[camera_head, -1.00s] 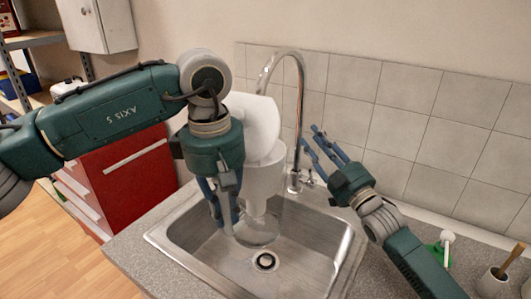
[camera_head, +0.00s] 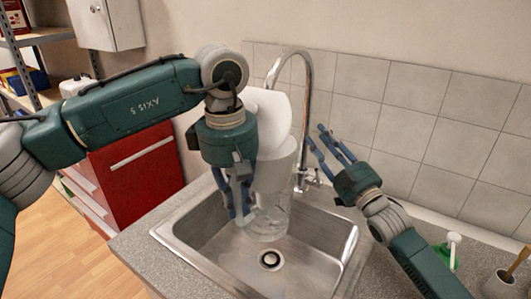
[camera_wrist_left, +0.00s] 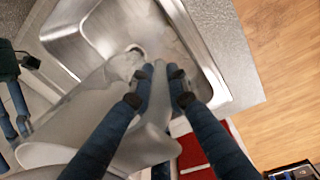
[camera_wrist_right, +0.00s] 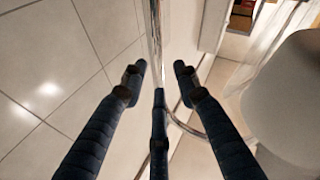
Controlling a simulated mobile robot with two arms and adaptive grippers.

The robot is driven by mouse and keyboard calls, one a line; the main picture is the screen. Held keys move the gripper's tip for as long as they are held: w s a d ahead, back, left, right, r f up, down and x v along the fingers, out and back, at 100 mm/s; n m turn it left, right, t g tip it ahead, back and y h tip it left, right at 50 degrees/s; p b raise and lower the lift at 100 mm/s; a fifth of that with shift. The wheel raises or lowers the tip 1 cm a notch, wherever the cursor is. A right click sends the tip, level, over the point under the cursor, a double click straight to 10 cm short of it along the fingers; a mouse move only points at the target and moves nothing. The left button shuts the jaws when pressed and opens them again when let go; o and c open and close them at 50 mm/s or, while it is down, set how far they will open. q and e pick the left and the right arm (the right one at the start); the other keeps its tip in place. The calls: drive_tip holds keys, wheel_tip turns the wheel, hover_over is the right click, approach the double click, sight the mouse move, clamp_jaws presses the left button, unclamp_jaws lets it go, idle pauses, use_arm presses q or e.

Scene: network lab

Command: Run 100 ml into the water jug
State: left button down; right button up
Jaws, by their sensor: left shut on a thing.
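The water jug (camera_head: 272,175), with a clear lower part and a large white upper part, hangs over the sink (camera_head: 205,232). My left gripper (camera_head: 238,203) is shut on its left side. The jug also shows in the left wrist view (camera_wrist_left: 75,130), with the fingers together on it. The tall chrome tap (camera_head: 307,100) arches behind the jug; its outlet is hidden by the white part. I cannot see any water running. A small tap lever (camera_head: 313,178) is at its base. My right gripper (camera_head: 325,145) is open and empty, right of the tap.
The drain (camera_head: 270,260) shows in the empty basin. A green-and-white brush (camera_head: 450,250) and a brush in a holder (camera_head: 500,284) stand on the counter at the right. A red drawer cabinet (camera_head: 140,170) is at the left. A tiled wall (camera_head: 440,130) closes the back.

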sight(317, 177)
use_arm(q)
drive_tip(key=shift+r, duration=0.15)
use_arm(e)
drive_tip(key=c, duration=0.4)
drive_tip(key=shift+s+d+f+n, duration=0.2)
drive_tip(key=shift+f+n, duration=0.1)
drive_tip(key=shift+f, duration=0.05)
clamp_jaws()
drive_tip(key=s+d+f+n+g+y, duration=0.15)
drive_tip(key=s+d+f+n, duration=0.25)
drive_tip(key=s+f+n, duration=1.05)
use_arm(q)
drive_tip(key=s+a, duration=0.5)
drive_tip(key=s, duration=0.4)
drive_tip(key=shift+s, duration=0.35)
use_arm(e)
drive_tip(key=w+a+r+n, duration=0.1)
drive_tip(key=w+a+r, duration=0.1)
drive_tip(key=w, duration=0.3)
drive_tip(key=w+a+r+n+g, duration=0.1)
drive_tip(key=w+a+r+n, duration=0.1)
drive_tip(key=w, duration=0.3)
drive_tip(key=shift+w+a+r+h, duration=0.2)
drive_tip(key=shift+a+h, duration=0.15)
drive_tip(key=shift+a, duration=0.5)
